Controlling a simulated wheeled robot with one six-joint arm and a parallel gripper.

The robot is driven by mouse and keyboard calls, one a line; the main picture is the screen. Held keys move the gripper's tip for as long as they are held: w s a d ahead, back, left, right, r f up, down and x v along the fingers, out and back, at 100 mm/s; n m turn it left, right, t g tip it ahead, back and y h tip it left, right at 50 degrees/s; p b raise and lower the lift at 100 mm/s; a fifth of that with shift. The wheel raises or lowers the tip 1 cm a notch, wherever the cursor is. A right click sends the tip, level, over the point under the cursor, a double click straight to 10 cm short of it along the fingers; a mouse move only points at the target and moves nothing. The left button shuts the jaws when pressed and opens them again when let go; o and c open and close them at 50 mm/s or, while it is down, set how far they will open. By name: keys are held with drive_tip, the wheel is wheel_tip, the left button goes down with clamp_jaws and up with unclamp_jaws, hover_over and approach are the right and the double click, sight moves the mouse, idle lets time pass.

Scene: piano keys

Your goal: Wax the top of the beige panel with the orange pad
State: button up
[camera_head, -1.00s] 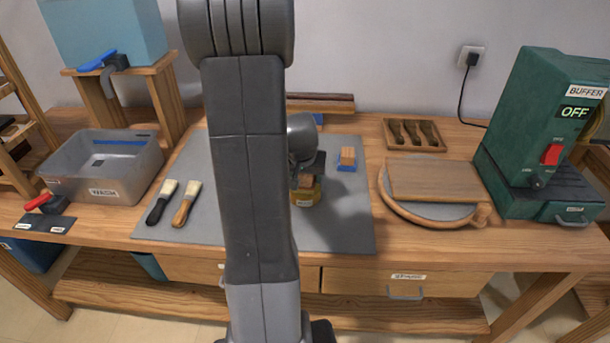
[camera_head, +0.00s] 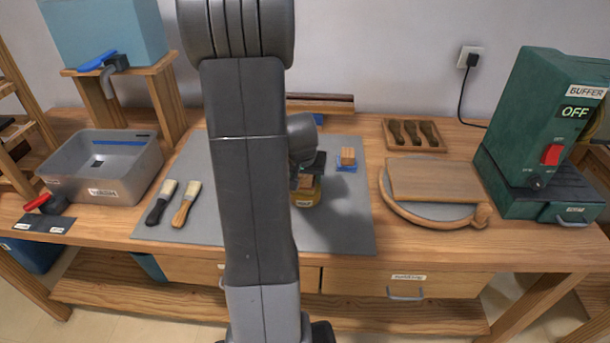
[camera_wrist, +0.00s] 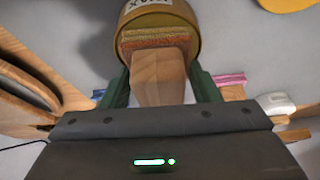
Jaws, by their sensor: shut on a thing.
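My gripper (camera_wrist: 160,85) is shut on the wooden handle block (camera_wrist: 158,78) of a pad, with a green finger on each side. The pad's orange-red face (camera_wrist: 155,42) is at the mouth of a round yellow wax tin (camera_wrist: 150,18); I cannot tell if it touches the wax. In the head view the tin (camera_head: 306,198) stands on the grey mat, partly hidden by my arm. A tan-brown wooden panel (camera_head: 437,180), likely the beige panel, lies flat on a round turntable (camera_head: 432,210) to the right. Its top is bare.
A wooden block with a blue pad (camera_head: 347,158) sits on the mat (camera_head: 340,230). Two brushes (camera_head: 186,204) lie at left, near a grey bin (camera_head: 105,170). A slotted wooden tray (camera_head: 414,134) is behind the panel. The green buffer (camera_head: 545,130) stands at right, reading OFF.

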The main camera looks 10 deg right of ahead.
drive_tip(key=shift+r+p, duration=2.4)
drive_tip(key=shift+r, duration=1.1)
drive_tip(key=shift+s+f, duration=0.1)
